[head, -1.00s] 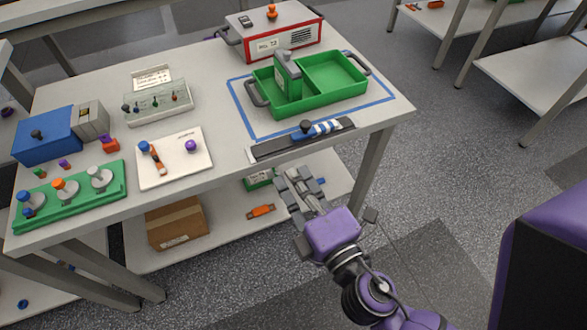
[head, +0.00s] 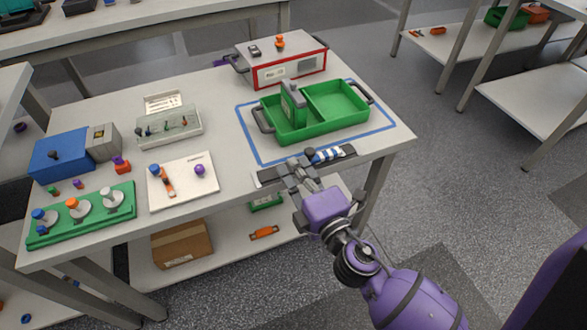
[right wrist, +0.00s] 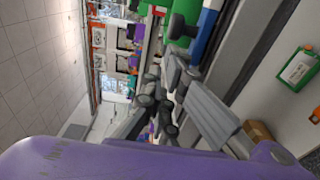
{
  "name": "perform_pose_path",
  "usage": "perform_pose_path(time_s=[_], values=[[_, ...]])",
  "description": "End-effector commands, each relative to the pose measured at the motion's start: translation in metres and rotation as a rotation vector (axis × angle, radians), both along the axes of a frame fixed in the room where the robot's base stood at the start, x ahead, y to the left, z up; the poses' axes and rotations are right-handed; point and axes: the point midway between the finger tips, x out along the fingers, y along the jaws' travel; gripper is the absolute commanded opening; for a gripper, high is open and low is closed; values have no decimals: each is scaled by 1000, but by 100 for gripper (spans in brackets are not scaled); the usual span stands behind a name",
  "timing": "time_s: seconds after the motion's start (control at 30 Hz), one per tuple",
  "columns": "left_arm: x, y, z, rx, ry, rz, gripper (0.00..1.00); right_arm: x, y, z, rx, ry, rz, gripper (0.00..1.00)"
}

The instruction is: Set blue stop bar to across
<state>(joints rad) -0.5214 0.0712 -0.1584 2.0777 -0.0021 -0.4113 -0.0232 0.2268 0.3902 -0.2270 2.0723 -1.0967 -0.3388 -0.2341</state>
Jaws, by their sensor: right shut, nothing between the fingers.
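The blue stop bar (head: 326,155), with blue and white stripes, lies along the dark rail (head: 268,178) at the table's front edge, in line with the rail. It also shows in the right wrist view (right wrist: 206,28), with its dark knob (right wrist: 180,27). My right gripper (head: 298,163) is shut and empty. In the head view it overlaps the rail's middle, just left of the stripes, and partly hides the rail and knob area. In the wrist view the fingers (right wrist: 165,95) are apart from the knob. I cannot tell whether they touch the rail. My left gripper is not in view.
A green tray (head: 345,138) stands inside a blue outline behind the rail. A red-and-grey box (head: 288,70) is at the back. A white board with knobs (head: 182,192) and a green panel of knobs (head: 85,224) are on the left. The lower shelf holds a cardboard box (head: 182,243).

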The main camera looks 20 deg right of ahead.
Motion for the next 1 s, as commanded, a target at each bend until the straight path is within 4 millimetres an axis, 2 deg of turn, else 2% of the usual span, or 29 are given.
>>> perform_pose_path(time_s=[0.17, 0.3, 0.43, 1.0], values=[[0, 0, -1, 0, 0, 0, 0, 0, -7, -1, -1, 1, -1, 0], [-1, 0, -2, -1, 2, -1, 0, 1, -32, -2, -3, 3, -4, 0], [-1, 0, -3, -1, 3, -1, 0, 1, -46, -1, -1, 1, -2, 0], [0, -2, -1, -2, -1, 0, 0, 4, -48, 1, -2, 0, -5, 0]])
